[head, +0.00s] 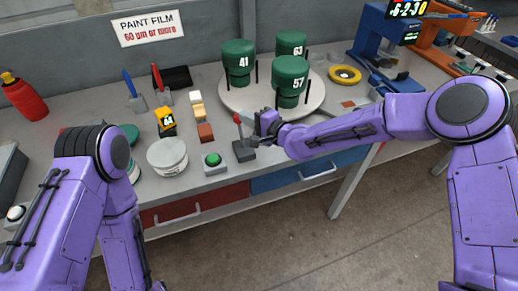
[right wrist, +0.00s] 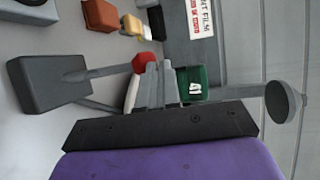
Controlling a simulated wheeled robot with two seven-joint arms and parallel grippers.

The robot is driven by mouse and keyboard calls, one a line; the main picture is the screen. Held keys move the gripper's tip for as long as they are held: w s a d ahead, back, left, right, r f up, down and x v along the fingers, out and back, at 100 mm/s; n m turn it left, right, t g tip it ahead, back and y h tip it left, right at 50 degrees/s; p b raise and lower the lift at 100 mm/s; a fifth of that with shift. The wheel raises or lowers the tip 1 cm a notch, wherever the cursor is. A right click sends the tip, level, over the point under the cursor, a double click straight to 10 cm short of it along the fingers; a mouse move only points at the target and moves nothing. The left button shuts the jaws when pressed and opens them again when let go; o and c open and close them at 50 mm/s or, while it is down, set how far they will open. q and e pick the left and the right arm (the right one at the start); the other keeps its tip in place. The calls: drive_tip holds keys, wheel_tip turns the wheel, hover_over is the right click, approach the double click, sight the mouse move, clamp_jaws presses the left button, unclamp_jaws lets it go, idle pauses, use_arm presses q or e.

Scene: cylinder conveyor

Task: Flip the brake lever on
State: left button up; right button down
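The brake lever (head: 244,152) stands near the front edge of the bench, a dark grey base with a thin stick and a red knob (head: 237,119). The stick is nearly upright, leaning slightly left in the head view. In the right wrist view the lever base (right wrist: 45,84) is at left and the red knob (right wrist: 147,61) is just beyond my fingertips. My right gripper (head: 262,125) is just right of the stick, its fingers (right wrist: 160,83) close together with nothing seen between them. I cannot tell whether it touches the lever. My left gripper is out of view.
A round turntable (head: 235,101) behind the lever bears three green cylinders marked 41 (head: 238,62), 63 (head: 291,44) and 57 (head: 289,82). A green button (head: 212,160), small blocks (head: 205,132) and a white tub (head: 168,158) stand to the left.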

drive_tip(key=shift+w+d+r, duration=0.1)
drive_tip(key=shift+r, duration=0.15)
drive_tip(key=s+d+r, duration=0.6)
drive_tip(key=s+d, duration=0.2)
drive_tip(key=d, duration=0.1)
drive_tip(key=shift+s, duration=0.25)
